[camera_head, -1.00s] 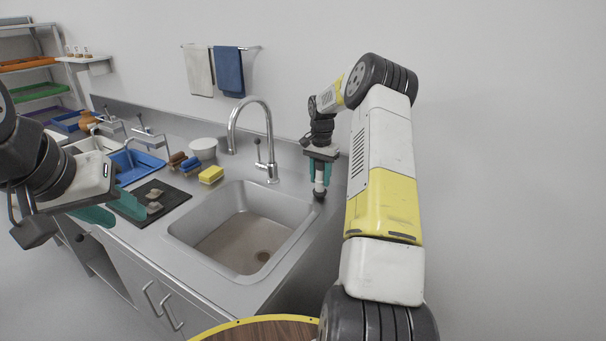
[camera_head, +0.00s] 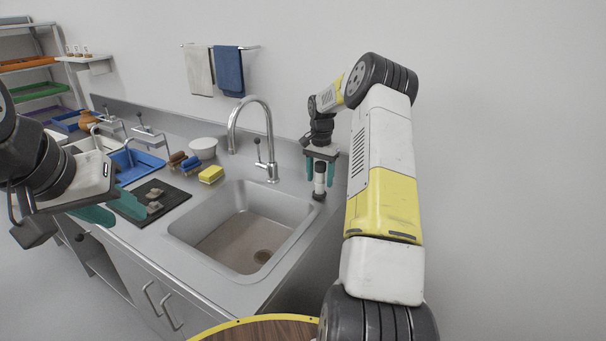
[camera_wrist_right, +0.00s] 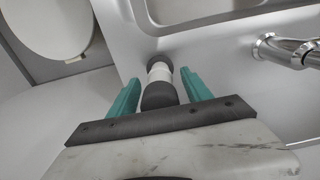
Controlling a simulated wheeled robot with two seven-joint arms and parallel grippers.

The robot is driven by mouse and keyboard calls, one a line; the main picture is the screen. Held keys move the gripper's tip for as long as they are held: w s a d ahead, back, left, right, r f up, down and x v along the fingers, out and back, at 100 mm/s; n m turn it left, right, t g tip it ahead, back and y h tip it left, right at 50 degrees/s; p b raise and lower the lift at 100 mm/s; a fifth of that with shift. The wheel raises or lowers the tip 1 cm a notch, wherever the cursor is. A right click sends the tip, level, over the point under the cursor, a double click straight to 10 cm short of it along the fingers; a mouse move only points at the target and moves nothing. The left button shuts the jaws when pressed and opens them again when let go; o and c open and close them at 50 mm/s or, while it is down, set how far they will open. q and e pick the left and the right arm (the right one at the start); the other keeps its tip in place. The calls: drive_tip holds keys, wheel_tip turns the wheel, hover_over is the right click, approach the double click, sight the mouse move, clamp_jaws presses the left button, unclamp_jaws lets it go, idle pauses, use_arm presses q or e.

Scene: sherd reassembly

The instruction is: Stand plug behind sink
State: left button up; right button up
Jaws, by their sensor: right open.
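The plug (camera_head: 320,180), a white cylinder with dark ends, stands upright on the counter at the right rear corner of the sink (camera_head: 195,243). It also shows in the right wrist view (camera_wrist_right: 159,75), between the teal fingers. My right gripper (camera_head: 320,184) points down around the plug. Its fingers are open, with a gap on each side of the plug.
The faucet (camera_head: 268,140) rises behind the sink, left of my right gripper. A yellow sponge (camera_head: 211,175), brushes (camera_head: 184,162), a white bowl (camera_head: 203,148) and a dark mat with sherds (camera_head: 150,199) lie left of the sink. The wall is close behind.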

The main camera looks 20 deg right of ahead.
sight(321, 162)
wheel_tip(321, 162, up, 11)
drive_tip(key=shift+f, duration=0.15)
drive_tip(key=shift+a+r, duration=0.1)
drive_tip(key=shift+r, duration=0.25)
drive_tip(key=s+a+r+n+t, duration=0.3)
drive_tip(key=s+a+r+n, duration=0.2)
drive_tip(key=s+a+r, duration=0.8)
drive_tip(key=s+a+n+t+y, duration=0.1)
drive_tip(key=s+a+n, duration=0.1)
drive_tip(key=s, duration=1)
drive_tip(key=s+a+n+t+y, duration=0.1)
drive_tip(key=s+a+n+t, duration=0.1)
drive_tip(key=s, duration=1)
drive_tip(key=shift+a+f+n, duration=0.25)
drive_tip(key=shift+a+n, duration=0.35)
drive_tip(key=shift+a, duration=0.3)
